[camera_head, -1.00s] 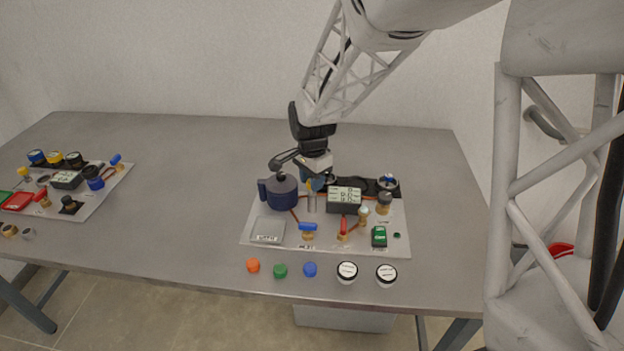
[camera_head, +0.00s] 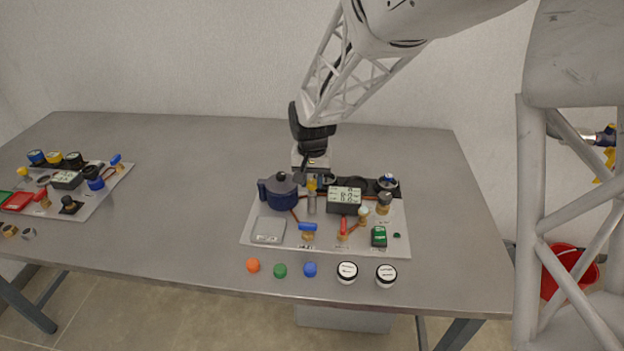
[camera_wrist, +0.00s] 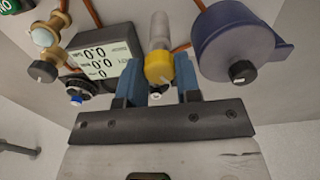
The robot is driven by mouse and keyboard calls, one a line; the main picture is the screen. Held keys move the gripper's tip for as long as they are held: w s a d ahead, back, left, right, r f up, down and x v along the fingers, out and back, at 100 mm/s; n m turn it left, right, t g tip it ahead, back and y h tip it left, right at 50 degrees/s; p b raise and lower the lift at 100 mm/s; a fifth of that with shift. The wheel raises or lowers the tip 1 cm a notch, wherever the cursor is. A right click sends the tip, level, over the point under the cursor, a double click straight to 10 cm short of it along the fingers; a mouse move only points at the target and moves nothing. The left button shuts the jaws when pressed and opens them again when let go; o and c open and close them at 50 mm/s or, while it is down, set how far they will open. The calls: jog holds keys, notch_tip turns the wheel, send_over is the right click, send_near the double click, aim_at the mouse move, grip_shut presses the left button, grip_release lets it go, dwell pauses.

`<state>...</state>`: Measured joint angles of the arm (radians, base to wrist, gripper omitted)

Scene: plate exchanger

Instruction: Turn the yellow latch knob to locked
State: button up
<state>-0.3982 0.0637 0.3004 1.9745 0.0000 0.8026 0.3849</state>
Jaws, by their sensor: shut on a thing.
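The yellow latch knob (camera_wrist: 158,68) sits at the end of a pale cylinder (camera_wrist: 159,30) in the wrist view. My gripper (camera_wrist: 160,82) has its two blue fingers on either side of the knob and is shut on it. In the head view the knob (camera_head: 312,185) is a small yellow spot at the back of the right-hand board, under my gripper (camera_head: 312,177). The exact finger contact is too small to tell there, and I cannot read any lock marking or the knob's angle.
A dark blue pot-like vessel (camera_head: 279,194) stands close left of the knob, and a display box (camera_head: 344,201) close right. Blue (camera_head: 307,228) and red (camera_head: 343,229) valve handles are in front. Several caps and jars lie along the front edge. A second board (camera_head: 88,205) is at left.

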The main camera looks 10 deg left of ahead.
aim_at(312, 181)
jog(key=n, duration=0.4)
jog(key=shift+n, duration=0.3)
jog(key=n, duration=0.4)
jog(key=shift+f, duration=0.1)
jog(key=o, duration=0.9)
jog(key=shift+r, duration=4)
